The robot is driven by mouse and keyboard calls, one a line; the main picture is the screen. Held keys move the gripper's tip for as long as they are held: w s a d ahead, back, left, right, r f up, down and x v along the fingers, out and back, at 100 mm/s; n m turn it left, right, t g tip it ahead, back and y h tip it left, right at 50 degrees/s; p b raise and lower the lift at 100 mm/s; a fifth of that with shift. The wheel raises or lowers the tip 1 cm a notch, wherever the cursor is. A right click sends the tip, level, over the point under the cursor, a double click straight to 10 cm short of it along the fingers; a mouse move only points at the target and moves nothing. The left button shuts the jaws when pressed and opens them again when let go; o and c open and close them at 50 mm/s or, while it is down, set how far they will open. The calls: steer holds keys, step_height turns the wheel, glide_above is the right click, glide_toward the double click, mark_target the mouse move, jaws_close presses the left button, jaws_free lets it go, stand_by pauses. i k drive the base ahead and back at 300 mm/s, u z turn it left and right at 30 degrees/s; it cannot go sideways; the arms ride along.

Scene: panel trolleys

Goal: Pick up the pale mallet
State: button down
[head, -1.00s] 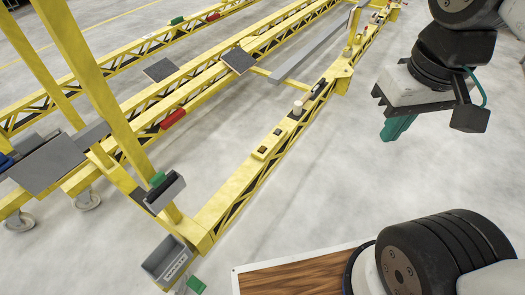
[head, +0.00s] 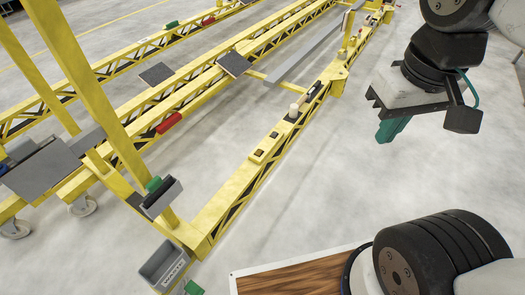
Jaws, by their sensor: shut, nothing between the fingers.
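A small pale, upright, rounded piece (head: 294,110) stands on the near yellow beam of the trolley, right of the picture's middle. It looks like the pale mallet's head or end, but it is too small to be sure. A dark elongated thing lies just beyond it on the same beam; I cannot tell whether they are joined. My gripper (head: 392,129), with green fingers, hangs at the upper right, pointing down. It is shut and empty, to the right of the beam and apart from it.
The yellow trolley frame (head: 215,208) fills the left and middle, with tall posts at left. Its near beam carries a yellow block with dark openings (head: 264,148). A grey bin (head: 163,265) hangs at the near corner. Bare floor (head: 300,200) lies right of the beam.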

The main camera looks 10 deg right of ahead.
mark_target(293, 112)
steer(key=z, duration=0.75)
steer(key=i, duration=1.1)
steer(key=z, duration=0.55)
steer(key=i, duration=1.05)
steer(key=u, duration=0.6)
steer(key=i, duration=0.75)
steer(key=u, duration=0.45)
